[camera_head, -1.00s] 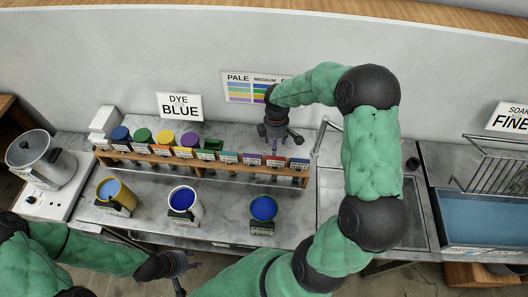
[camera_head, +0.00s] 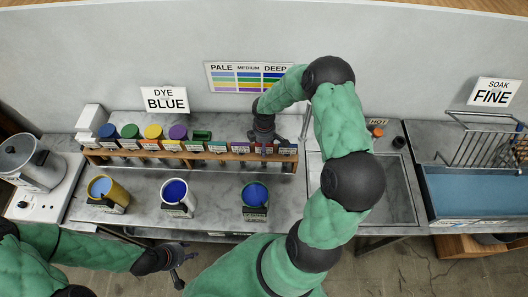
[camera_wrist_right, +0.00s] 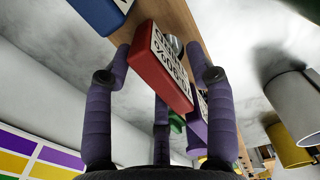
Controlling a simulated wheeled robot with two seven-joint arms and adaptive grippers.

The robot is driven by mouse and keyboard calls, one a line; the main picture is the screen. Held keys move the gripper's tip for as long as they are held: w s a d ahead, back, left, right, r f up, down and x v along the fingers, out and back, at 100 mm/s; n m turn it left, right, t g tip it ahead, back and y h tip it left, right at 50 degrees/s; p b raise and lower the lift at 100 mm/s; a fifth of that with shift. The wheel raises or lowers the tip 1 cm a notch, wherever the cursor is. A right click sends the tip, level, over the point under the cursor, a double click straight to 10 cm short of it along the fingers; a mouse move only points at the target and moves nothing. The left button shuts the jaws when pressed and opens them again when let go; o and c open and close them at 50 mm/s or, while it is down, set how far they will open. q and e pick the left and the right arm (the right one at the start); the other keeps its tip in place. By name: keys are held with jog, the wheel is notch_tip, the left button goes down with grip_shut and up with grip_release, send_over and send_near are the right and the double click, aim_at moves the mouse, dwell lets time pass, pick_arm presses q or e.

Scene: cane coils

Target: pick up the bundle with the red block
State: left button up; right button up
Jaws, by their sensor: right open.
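The red block (camera_wrist_right: 158,68) with a printed white label hangs at the wooden rail (camera_wrist_right: 190,25) in the right wrist view. It lies between the spread fingers of my right gripper (camera_wrist_right: 160,75), which is open and not closed on it. Any cane attached to the block is not clear. In the head view my right gripper (camera_head: 264,135) is over the right part of the rack (camera_head: 215,156) and largely covers the red block. My left gripper (camera_head: 180,262) is open and empty, low in front of the counter.
A blue block (camera_wrist_right: 100,12) and a purple block (camera_wrist_right: 198,128) flank the red one. Blue-filled pots (camera_head: 176,192) stand in front of the rack. A sink (camera_head: 395,195) and a blue soak basin (camera_head: 470,195) lie right. A cooker (camera_head: 30,165) stands left.

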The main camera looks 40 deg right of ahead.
jog(key=shift+f, duration=0.15)
grip_shut()
